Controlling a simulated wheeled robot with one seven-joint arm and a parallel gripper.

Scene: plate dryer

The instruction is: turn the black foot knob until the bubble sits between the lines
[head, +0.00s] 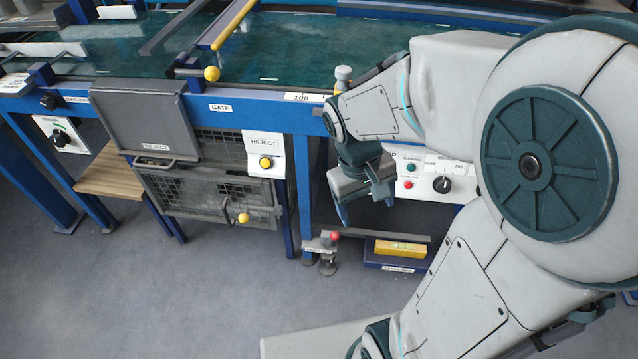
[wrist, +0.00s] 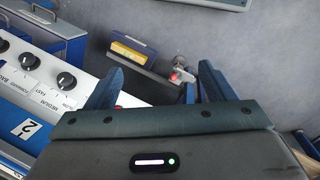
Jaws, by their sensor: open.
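My gripper (head: 364,203) is open and empty, pointing down in front of the blue frame. In the wrist view my gripper (wrist: 161,70) shows its two blue fingers spread apart. A dark grey foot (head: 328,267) stands on the floor at the base of a blue leg, below and left of my gripper. I cannot make out its knob clearly. It also shows in the wrist view (wrist: 182,62), beyond and between the fingertips. A yellow block (head: 401,248), which may be the level, sits on a low blue ledge right of the foot. Its bubble is too small to read.
A red ball (head: 335,235) sits by a small label plate near the foot. A white control panel (head: 432,178) is right of my gripper. Mesh reject bins (head: 208,192) stand left. The floor in front is clear.

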